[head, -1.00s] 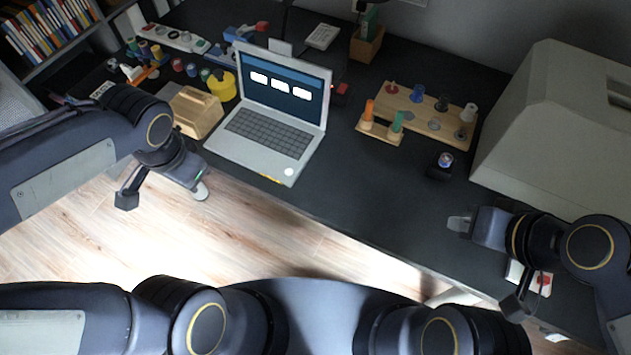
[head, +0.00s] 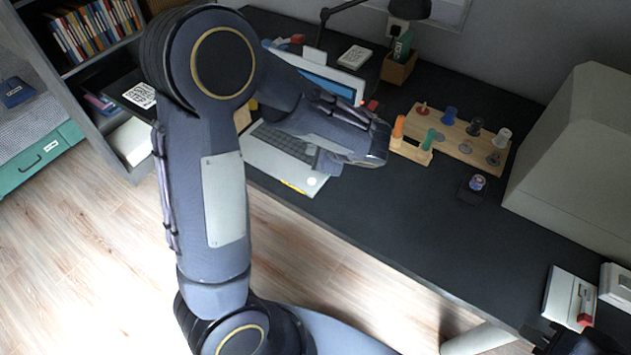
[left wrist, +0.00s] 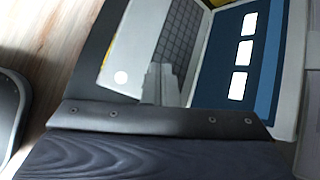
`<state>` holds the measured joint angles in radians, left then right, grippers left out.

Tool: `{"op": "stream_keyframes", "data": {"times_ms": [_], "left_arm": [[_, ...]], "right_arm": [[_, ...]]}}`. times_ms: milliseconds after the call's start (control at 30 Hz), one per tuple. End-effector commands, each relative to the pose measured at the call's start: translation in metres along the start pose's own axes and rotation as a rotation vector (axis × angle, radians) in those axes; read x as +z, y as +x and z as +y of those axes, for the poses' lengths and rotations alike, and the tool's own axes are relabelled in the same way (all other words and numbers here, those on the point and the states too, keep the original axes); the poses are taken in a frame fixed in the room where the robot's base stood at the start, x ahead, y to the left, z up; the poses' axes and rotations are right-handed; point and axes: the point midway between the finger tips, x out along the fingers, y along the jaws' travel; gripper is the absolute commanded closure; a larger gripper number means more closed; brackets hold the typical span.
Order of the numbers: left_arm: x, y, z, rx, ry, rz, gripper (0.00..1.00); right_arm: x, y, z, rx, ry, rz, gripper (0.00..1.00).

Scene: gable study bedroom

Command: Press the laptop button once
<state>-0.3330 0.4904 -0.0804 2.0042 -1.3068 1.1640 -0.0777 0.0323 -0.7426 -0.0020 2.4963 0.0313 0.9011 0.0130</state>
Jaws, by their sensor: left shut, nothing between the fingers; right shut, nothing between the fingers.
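The silver laptop (head: 268,160) stands open on the dark desk, partly hidden behind my left arm in the head view. Its round white button (head: 310,181) is on the front right of the palm rest, uncovered. The left wrist view also shows the button (left wrist: 121,77) and the lit screen (left wrist: 237,60) with white panels. My left gripper (head: 377,159) is shut and empty. In the head view its tip is up and right of the button; in the left wrist view its fingers (left wrist: 160,84) appear beside the button, apart from it. My right gripper's fingers are out of view.
A wooden board with colored pegs (head: 465,138) stands right of the laptop. A small dark block with a round knob (head: 477,183) sits before it. A big pale machine (head: 570,150) fills the right. A lamp (head: 410,10) stands behind. The front middle of the desk is clear.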

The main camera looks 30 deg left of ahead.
Motion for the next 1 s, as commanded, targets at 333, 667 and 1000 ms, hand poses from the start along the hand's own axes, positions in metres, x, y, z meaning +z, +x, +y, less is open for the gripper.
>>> {"op": "stream_keyframes", "data": {"times_ms": [333,667,1000], "left_arm": [[-0.005,0.007,0.006,0.002,0.000,0.001,1.00],[-0.027,0.037,0.028,0.003,0.000,0.000,1.00],[-0.045,0.062,0.045,0.002,-0.001,0.001,1.00]], "right_arm": [[0.004,0.007,0.003,0.000,0.000,0.000,1.00],[0.017,0.033,0.015,0.000,0.000,0.000,1.00],[0.029,0.058,0.026,0.000,0.000,0.000,1.00]]}}
